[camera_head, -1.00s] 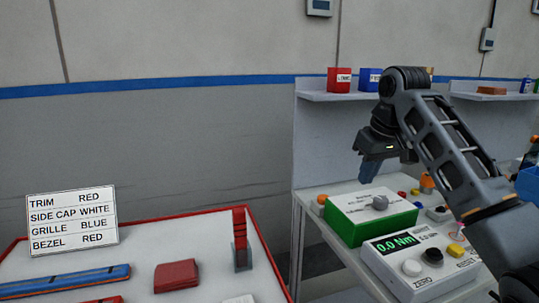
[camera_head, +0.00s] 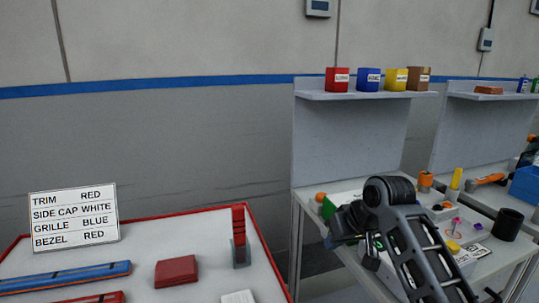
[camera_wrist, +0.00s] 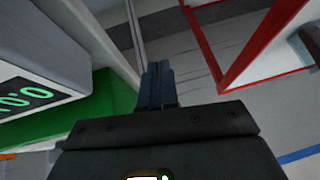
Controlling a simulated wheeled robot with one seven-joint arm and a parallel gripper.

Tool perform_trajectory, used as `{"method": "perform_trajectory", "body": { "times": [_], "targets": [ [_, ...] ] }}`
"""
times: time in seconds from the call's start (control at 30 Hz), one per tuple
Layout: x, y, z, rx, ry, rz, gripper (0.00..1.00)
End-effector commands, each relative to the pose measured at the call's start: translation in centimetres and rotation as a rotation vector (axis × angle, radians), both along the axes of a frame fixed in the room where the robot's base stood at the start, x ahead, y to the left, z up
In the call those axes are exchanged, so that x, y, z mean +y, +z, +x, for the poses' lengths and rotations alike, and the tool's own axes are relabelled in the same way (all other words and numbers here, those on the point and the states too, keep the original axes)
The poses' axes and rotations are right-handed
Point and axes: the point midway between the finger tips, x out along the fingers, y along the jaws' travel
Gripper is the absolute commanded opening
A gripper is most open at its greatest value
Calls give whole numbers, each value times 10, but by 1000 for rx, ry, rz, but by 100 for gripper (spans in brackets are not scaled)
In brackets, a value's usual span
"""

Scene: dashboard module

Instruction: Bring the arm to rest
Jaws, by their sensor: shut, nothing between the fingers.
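My arm is folded low at the right in the head view, in front of the right bench (camera_head: 300,195). In the wrist view my gripper (camera_wrist: 157,80) points away from the camera, with its two blue-grey fingers together and nothing between them. In the head view the gripper end is dark and small beside my forearm, so its fingertips are hard to make out.
The red-edged table (camera_head: 205,222) holds a red block (camera_head: 176,271), a blue bar (camera_head: 65,279) and a sign (camera_head: 74,217). The box with the green readout (camera_wrist: 40,95) is close at left in the wrist view. A black cup (camera_head: 508,225) stands on the bench; bins sit on the shelf (camera_head: 350,96).

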Motion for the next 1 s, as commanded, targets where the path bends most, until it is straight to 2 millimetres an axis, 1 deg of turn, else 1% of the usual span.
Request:
{"method": "perform_trajectory", "body": {
  "times": [0.03,0.1,0.17,0.2,0.3,0.37,0.4,0.47,0.5,0.57,0.6,0.67,0.73,0.87,0.9,0.97,1.0],
  "targets": [
    [10,-23,-14,-13,-8,29,0],
    [19,-46,-29,-44,-27,63,0],
    [26,-63,-44,-70,-44,91,0],
    [29,-74,-54,-88,-57,108,0],
    [38,-99,-81,-130,-92,145,0],
    [41,-112,-99,-156,-116,163,0],
    [42,-121,-111,-172,-131,175,0],
    [43,-132,-130,-197,-156,189,0],
    [44,-138,-143,-214,-172,197,0],
    [44,-147,-164,-238,-197,207,0],
    [43,-151,-178,-255,-214,212,0],
    [41,-157,-199,-280,-239,218,0],
    [37,-163,-225,-308,-267,218,0],
    [28,-166,-274,-364,-316,212,0],
    [24,-166,-289,-380,-330,209,0],
    [18,-164,-312,-405,-349,201,0],
    [14,-162,-327,-423,-361,193,0]
  ]
}}
